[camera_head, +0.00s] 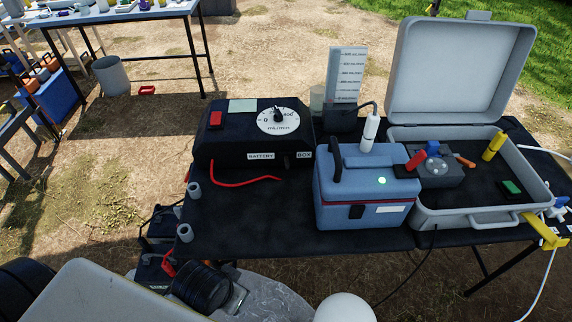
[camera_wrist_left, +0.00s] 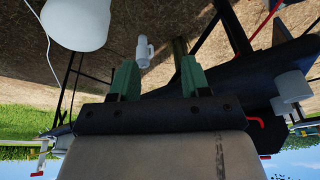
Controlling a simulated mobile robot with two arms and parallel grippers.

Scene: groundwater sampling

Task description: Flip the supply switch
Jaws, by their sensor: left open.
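A black box (camera_head: 230,150) labelled "BATTERY" and "BOX" stands on the left of the dark table. A red rocker-like switch (camera_head: 215,119) is on its top left; it looks like the supply switch, but its position cannot be told. A round white mL/min dial (camera_head: 278,121) with a black knob is on the top right. My left gripper (camera_wrist_left: 158,78) shows in the left wrist view with two green fingers apart and nothing held. A small white fitting (camera_wrist_left: 145,52) appears beyond the fingers.
A blue cooler-like box (camera_head: 367,188) and an open grey case (camera_head: 465,216) fill the table's right side. A red lead (camera_head: 245,183) lies before the black box. A graduated panel (camera_head: 345,75) stands behind. Pipe-like cylinders (camera_head: 185,232) line the left edge.

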